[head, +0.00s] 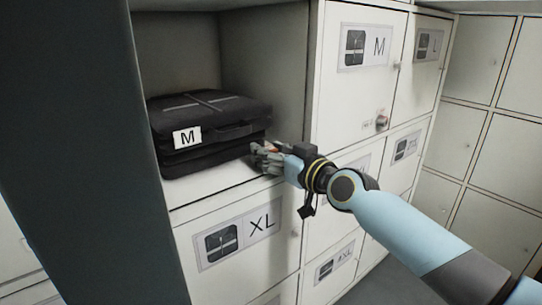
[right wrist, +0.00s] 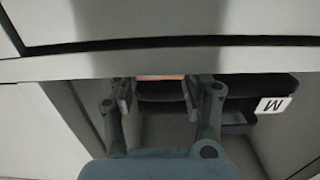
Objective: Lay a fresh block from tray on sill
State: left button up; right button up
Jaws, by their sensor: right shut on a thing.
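My right gripper (head: 264,157) reaches in from the right to the front edge of an open locker compartment. It is shut on a small orange block (right wrist: 160,77), of which only a thin strip shows between the fingers in the right wrist view. The pale sill (head: 212,184) runs along the bottom front of the compartment. The block is at or just over its right end; I cannot tell whether it touches. No tray is in view. My left gripper is not in view.
Closed locker doors marked M (head: 378,47) and XL (head: 250,228) stand beside and below. A dark upright post (head: 90,150) blocks the left.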

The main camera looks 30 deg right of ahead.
jog(key=shift+f, duration=0.15)
jog(key=o, duration=0.9)
jog(key=shift+o, duration=0.3)
